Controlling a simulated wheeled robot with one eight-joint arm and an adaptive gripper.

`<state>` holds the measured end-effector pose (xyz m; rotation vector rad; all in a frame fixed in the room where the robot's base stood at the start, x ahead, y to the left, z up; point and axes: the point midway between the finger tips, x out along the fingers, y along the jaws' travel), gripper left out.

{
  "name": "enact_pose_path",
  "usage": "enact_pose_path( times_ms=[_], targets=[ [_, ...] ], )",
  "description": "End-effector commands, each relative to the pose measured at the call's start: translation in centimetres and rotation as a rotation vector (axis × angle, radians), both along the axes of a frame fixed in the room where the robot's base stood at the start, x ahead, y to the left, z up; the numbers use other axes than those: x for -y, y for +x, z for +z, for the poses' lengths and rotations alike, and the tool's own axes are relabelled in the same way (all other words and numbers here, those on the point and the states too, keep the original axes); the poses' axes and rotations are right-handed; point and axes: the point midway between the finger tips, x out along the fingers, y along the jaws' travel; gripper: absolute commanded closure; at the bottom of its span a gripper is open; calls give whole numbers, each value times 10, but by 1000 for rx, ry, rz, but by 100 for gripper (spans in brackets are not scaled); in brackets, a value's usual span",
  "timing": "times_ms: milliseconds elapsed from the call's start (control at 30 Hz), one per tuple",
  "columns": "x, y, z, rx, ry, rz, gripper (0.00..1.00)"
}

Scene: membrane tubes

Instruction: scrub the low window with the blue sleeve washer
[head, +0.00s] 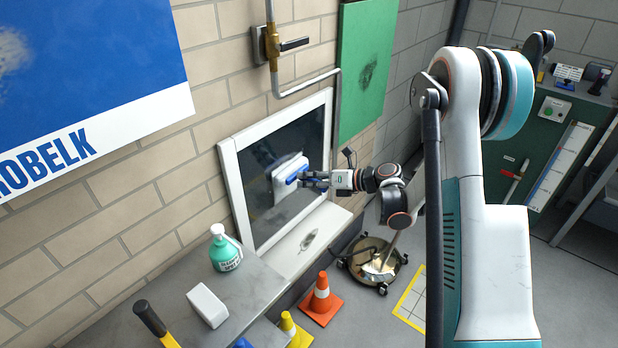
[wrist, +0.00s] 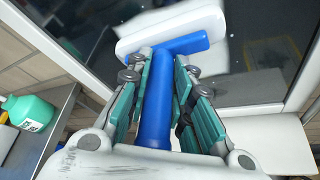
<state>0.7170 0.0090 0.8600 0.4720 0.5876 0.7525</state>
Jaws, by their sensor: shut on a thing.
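The low window (head: 305,138) has a white frame and dark glass, set in the brick wall. The washer (head: 284,182) has a white sleeve and a blue T-shaped handle. My gripper (head: 318,180) is shut on the blue handle (wrist: 155,125), between its green-padded fingers in the wrist view. The white sleeve (wrist: 150,34) points away from my gripper, in front of the glass (wrist: 264,50). It looks at or very near the pane; I cannot tell whether it touches. Pale hazy marks show on the glass beside the sleeve.
An orange cone (head: 321,295) stands below. A pipe with a valve (head: 285,46) runs above the window; a green board (head: 366,68) hangs right.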

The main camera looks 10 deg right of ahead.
Motion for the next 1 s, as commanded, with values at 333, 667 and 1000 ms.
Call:
enact_pose_path(
  times_ms=[333, 667, 1000],
  targets=[
    [0, 0, -4, 0, 0, 1, 100],
    [0, -1, -24, 0, 1, 1, 100],
    [0, -1, -28, 0, 0, 0, 100]
  ],
)
